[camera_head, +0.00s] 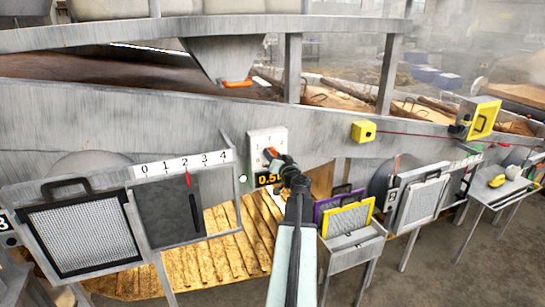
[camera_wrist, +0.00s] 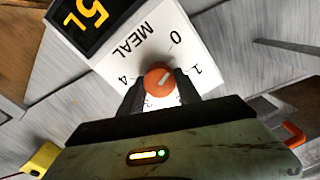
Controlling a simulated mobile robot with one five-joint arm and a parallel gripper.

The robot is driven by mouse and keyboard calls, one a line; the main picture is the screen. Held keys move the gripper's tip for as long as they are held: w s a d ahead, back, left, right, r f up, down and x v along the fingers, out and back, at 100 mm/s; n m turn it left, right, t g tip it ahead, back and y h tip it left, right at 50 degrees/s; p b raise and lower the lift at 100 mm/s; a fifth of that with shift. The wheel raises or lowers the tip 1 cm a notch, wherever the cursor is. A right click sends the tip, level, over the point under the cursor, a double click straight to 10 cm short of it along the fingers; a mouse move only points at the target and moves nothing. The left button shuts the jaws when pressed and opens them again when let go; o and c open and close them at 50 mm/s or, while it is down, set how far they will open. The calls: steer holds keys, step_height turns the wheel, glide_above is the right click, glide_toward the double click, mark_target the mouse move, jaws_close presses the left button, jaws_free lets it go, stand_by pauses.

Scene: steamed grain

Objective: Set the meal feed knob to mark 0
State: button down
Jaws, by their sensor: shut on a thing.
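My gripper (camera_wrist: 160,88) is shut on the knob, one dark finger on each side. The head view shows the dial plate (camera_head: 266,137) on the trough side, with my gripper (camera_head: 272,156) in front of it, hiding much of the dial.
A display (camera_wrist: 95,20) next to the dial shows orange digits, partly cut off. A separate 0–4 scale (camera_head: 183,165) with a red pointer near 2 is at left. A yellow box (camera_head: 363,131) is right of the dial. A screen bin (camera_head: 348,238) stands below right.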

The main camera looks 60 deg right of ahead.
steer(key=shift+w+n, duration=0.1)
steer(key=shift+n, duration=1.2)
steer(key=c, duration=0.9)
jaws_free()
steer(key=shift+o, duration=0.2)
steer(key=v, duration=0.8)
steer(key=shift+w, duration=0.1)
